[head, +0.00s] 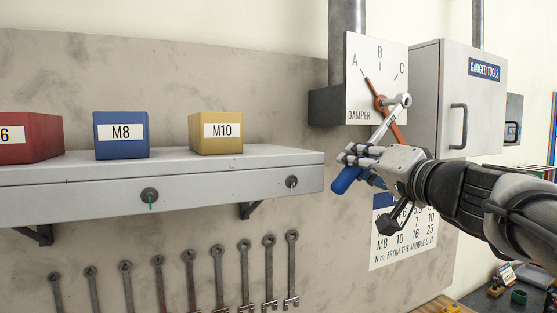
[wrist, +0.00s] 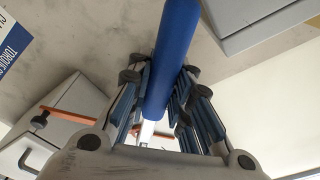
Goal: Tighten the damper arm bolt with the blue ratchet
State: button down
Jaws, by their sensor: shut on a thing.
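The blue ratchet has a blue handle (head: 346,179) and a metal shank and head (head: 401,100). My gripper (head: 363,158) is shut on the handle, which also runs between the fingers in the wrist view (wrist: 172,60). The ratchet tilts up to the right, its head overlapping the right side of the damper arm's hub. I cannot tell whether it sits on the bolt, which is hidden. The orange damper arm (head: 371,86) crosses the white damper plate (head: 359,62), its upper end pointing near A. An orange bar shows in the wrist view (wrist: 64,112).
A grey shelf (head: 120,178) left of my gripper bears red (head: 30,138), blue M8 (head: 121,135) and yellow M10 (head: 216,132) boxes. Several wrenches hang below. A grey gauged tools cabinet (head: 455,110) stands close right of the plate. A torque chart (head: 405,245) is below my gripper.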

jog(key=shift+d+f, duration=0.1)
jog(key=shift+d, duration=0.05)
jog(key=shift+s, duration=0.1)
jog(key=shift+s+d+b, duration=0.15)
jog(key=shift+s+b, duration=0.05)
jog(key=shift+b, duration=0.1)
jog(key=b+v, duration=0.1)
jog(key=v, duration=0.1)
jog(key=shift+s+d, duration=0.15)
jog(key=shift+s, duration=0.2)
dwell(0.3)
